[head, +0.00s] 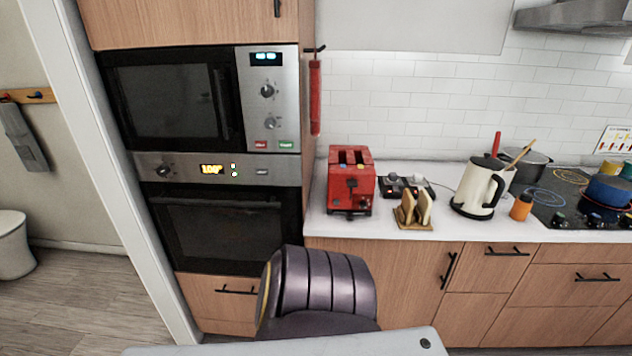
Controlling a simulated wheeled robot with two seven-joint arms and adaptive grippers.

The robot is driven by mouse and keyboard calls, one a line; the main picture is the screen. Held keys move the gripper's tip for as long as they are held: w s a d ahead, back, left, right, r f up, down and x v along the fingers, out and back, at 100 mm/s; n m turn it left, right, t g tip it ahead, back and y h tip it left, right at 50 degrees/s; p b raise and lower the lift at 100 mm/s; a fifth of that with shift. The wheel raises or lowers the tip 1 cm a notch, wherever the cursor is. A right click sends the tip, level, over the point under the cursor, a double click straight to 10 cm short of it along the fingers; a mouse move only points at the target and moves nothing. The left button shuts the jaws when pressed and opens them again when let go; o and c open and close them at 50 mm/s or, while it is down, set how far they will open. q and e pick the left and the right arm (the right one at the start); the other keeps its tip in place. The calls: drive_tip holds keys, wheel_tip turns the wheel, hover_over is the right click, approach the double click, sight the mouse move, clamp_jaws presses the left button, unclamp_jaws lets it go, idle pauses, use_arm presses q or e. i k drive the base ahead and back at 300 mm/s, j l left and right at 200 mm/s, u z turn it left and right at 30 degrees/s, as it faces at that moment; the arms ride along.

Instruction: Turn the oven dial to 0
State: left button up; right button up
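The oven (215,232) is built into the tall wooden cabinet at the left, below the microwave. Its dark glass door looks shut, with a handle bar across the top. The oven dial (164,171) is a small dark knob at the left end of the silver control panel. To its right, a lit yellow display (211,170) shows three digits and a degree sign, too blurred to read surely. The dial's pointer and markings are too small to read. Neither of my grippers is in view, and nothing touches the dial.
The microwave (175,100) above has two knobs. A dark ribbed chair-like shape (322,285) stands in front, overlapping the oven's lower right. A pale grey surface (300,345) edges the bottom. The counter holds a red toaster (349,182) and a kettle (480,190). Floor shows at left.

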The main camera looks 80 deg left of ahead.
sight(162, 171)
drive_tip(key=l+u, duration=0.15)
drive_tip(key=u, duration=0.25)
drive_tip(key=k+l+u, duration=0.1)
drive_tip(key=u, duration=0.3)
